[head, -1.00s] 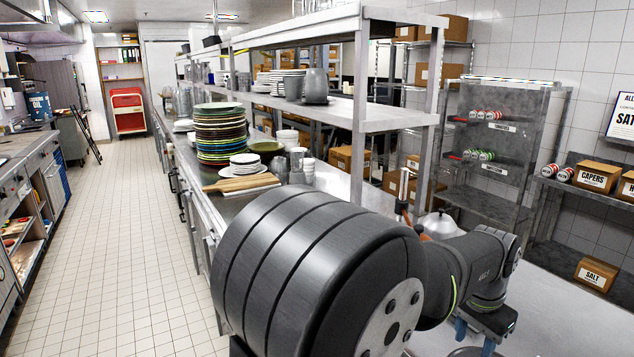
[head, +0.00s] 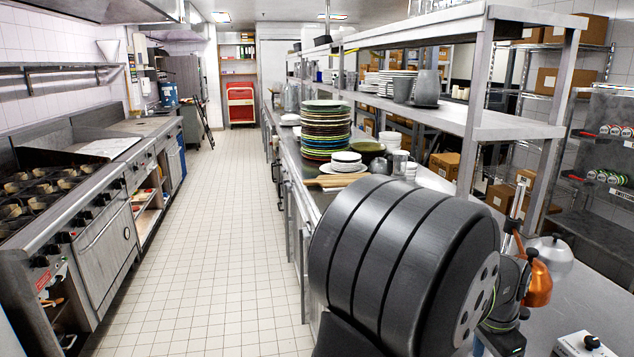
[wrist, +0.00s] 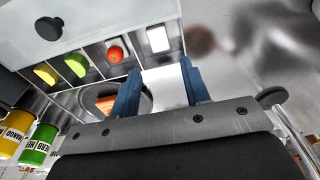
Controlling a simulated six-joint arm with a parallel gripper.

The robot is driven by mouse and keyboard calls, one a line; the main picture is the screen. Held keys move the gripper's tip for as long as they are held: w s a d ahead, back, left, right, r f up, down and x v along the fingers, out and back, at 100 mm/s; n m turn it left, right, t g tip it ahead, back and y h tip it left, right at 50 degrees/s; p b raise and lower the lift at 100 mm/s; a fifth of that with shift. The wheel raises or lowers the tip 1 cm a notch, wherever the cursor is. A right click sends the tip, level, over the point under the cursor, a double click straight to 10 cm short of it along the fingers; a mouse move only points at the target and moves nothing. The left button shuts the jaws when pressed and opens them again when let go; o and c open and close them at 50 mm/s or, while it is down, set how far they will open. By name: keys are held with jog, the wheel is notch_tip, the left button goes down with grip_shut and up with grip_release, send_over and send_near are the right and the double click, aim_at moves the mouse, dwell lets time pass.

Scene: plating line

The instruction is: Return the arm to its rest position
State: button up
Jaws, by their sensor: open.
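My gripper (wrist: 160,66) shows in the wrist view as two blue fingers standing well apart. No object shows held between them.
A tray of compartments (wrist: 92,62) holds yellow, green and red items. Labelled cans (wrist: 40,145) stand left of the gripper. In the head view, a plate stack (head: 326,130), a steel shelf (head: 510,125), an orange kettle (head: 539,288) and a silver pot (head: 556,255) surround my arm. The aisle floor (head: 215,220) is clear.

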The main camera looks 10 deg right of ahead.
jog(key=shift+f, duration=1.7)
